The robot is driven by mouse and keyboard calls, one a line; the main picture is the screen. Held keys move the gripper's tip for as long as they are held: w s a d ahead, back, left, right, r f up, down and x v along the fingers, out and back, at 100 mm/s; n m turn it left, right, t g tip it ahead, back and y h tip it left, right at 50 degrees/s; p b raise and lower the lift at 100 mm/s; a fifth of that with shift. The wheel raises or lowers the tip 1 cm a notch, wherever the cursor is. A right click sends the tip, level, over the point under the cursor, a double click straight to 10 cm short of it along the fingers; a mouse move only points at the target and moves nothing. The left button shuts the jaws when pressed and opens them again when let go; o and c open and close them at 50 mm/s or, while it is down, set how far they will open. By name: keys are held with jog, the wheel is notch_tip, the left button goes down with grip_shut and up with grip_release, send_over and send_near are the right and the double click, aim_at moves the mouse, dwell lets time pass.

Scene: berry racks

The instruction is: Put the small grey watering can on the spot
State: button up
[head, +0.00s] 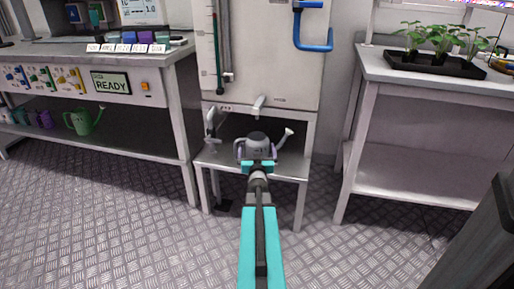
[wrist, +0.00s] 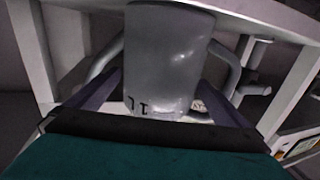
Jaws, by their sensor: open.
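The small grey watering can (head: 257,141) stands on a low metal stand (head: 210,160) under the tank's tap, with its spout to the right. In the wrist view the can (wrist: 168,50) fills the middle, with a dark marking low on its side. My gripper (head: 258,155) is at the can's near side. In the wrist view my gripper (wrist: 160,88) is open, with one purple finger on each side of the can. Whether the fingers touch it, I cannot tell. I cannot make out a marked spot.
A white tank (head: 265,60) with a tap (head: 259,104) and a blue pipe (head: 314,47) rises behind the stand. A green watering can (head: 80,121) is on the left bench's lower shelf. A seedling tray (head: 435,66) sits on the right table. The near floor is clear.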

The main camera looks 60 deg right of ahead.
jog(key=p+v, duration=0.3)
jog(key=v, duration=0.4)
jog(key=shift+p, duration=0.4)
jog(key=shift+a+r+p, duration=0.1)
jog(key=shift+a+p, duration=0.05)
jog(key=shift+p, duration=0.15)
jog(key=shift+s+a+p, duration=0.25)
jog(key=shift+p, duration=0.65)
jog(key=shift+p+v, duration=2.1)
jog(key=shift+p, duration=1.5)
